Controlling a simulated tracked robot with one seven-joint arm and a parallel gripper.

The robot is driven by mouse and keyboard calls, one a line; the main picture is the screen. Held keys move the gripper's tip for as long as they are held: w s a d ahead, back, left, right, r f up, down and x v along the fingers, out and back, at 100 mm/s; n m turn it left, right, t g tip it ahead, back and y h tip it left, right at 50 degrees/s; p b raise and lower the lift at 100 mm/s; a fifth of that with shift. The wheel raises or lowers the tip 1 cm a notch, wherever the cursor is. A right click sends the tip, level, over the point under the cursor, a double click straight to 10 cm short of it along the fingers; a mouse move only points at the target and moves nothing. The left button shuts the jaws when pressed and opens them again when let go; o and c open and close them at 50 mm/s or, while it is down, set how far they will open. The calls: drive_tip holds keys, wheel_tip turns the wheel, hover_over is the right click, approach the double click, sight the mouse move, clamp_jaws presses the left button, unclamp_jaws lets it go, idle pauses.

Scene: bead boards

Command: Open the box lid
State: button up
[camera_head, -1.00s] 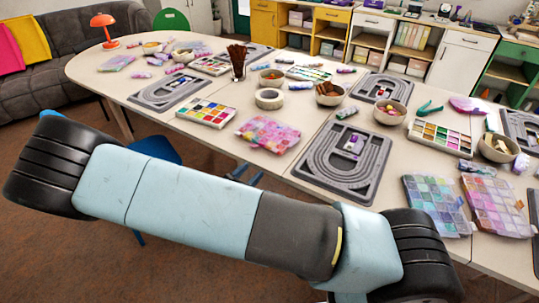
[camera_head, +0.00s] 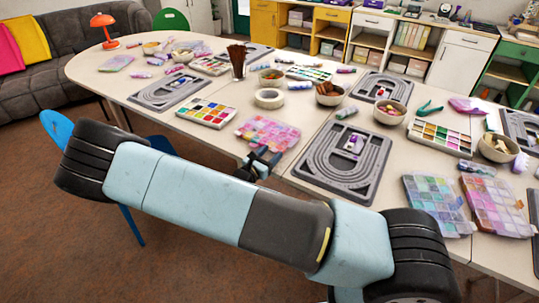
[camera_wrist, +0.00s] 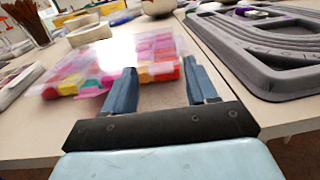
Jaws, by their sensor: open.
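A translucent bead box (camera_head: 267,132) with pink and purple compartments lies near the table's front edge. In the wrist view this box (camera_wrist: 110,68) shows pink, red and yellow compartments just beyond my fingers, partly hidden by the left one. Whether its lid is shut I cannot tell. My gripper (camera_wrist: 163,88) is open, with two blue fingers apart and nothing between them. In the head view my gripper (camera_head: 262,163) is at the table edge, close to the near side of the box.
A grey bead board (camera_head: 346,160) lies right of the box, and it fills the right of the wrist view (camera_wrist: 262,50). A paint palette (camera_head: 207,112) lies to the left, a tape roll (camera_head: 269,98) behind. More bead boxes (camera_head: 436,203) lie at right. A blue chair (camera_head: 58,130) stands at left.

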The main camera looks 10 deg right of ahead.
clamp_jaws()
idle(0.5)
